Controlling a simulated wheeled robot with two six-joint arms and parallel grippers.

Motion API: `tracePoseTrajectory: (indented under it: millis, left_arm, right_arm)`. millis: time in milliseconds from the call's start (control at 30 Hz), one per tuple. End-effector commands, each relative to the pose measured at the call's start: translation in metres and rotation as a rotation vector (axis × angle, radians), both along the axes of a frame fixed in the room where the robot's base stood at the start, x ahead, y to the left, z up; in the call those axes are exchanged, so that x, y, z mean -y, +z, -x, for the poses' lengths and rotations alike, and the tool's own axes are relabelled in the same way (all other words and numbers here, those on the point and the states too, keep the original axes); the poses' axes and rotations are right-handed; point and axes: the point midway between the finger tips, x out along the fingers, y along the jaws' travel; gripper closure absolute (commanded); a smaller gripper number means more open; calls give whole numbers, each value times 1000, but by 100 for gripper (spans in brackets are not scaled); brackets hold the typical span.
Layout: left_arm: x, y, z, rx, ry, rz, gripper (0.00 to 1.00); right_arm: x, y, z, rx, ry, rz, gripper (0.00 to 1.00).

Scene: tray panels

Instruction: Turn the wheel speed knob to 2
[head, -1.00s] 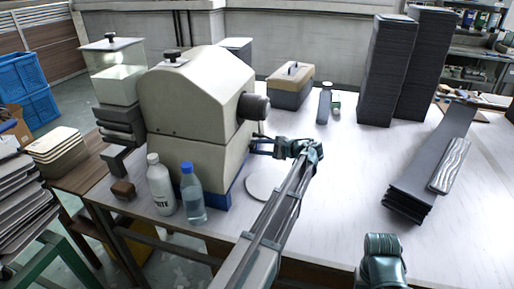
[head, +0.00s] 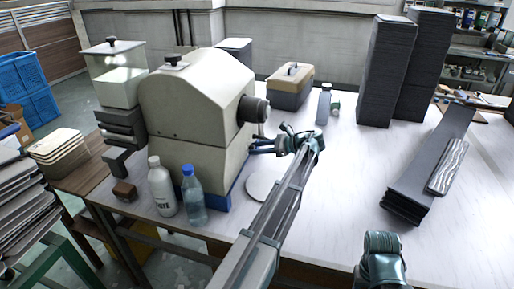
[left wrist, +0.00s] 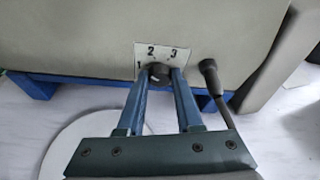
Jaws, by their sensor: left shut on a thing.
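The wheel speed knob (left wrist: 158,75) is a small dark round knob on a white plate (left wrist: 183,54) marked 1, 2 and 3, on the side of the cream machine (head: 196,105). In the left wrist view, my left gripper (left wrist: 160,73) has its two blue fingers on either side of the knob and is shut on it. I cannot make out clearly which number the knob points to. In the head view, my left gripper (head: 263,145) reaches the machine's right side, and the knob is hidden there.
A black-handled lever (left wrist: 210,78) stands just right of the knob. A white disc (head: 262,187) lies on the table below. A white bottle (head: 161,188) and a clear blue-capped bottle (head: 193,195) stand in front of the machine.

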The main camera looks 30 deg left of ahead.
Motion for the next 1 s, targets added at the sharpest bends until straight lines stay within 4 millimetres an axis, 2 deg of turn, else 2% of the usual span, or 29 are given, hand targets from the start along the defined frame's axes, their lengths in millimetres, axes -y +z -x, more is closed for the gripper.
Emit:
tracePoseTrajectory:
  millis: [200, 500, 1000]
  left_arm:
    - [0, -2, -2, -183, 3, 49, 100]
    - [0, -2, -1, -367, 4, 94, 100]
    - [0, -1, -1, -471, 3, 121, 100]
  right_arm:
    - [0, 0, 0, 0, 0, 0, 50]
    - [0, -3, 0, 0, 0, 0, 50]
    - [0, -5, 0, 0, 0, 0, 50]
